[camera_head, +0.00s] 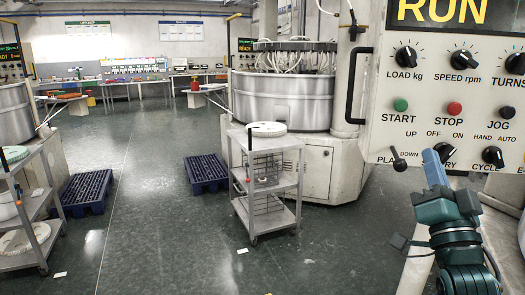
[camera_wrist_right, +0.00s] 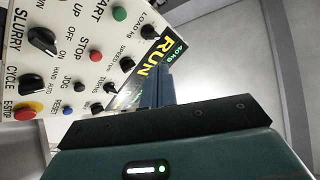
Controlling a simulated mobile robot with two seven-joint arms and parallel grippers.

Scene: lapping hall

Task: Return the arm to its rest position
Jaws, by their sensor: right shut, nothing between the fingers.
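My right gripper (camera_head: 434,163) is at the lower right of the head view, its blue fingers pointing up in front of the control panel (camera_head: 385,120). The fingers are shut and empty, and cover part of the slurry label. In the right wrist view the shut fingers (camera_wrist_right: 152,88) stand beside the tilted panel (camera_wrist_right: 60,55). Whether they touch the panel cannot be told. The display (camera_head: 455,12) reads RUN. A black lever (camera_head: 398,160) marked up and down is just left of the fingers. My left gripper is not in view.
A grey trolley (camera_head: 237,140) carrying a pale round plate (camera_head: 266,129) stands before the large lapping machine (camera_head: 285,103). A dark blue pallet (camera_head: 207,174) lies left of it. Another trolley (camera_head: 38,203) stands at far left. The floor (camera_head: 150,215) between is mostly clear.

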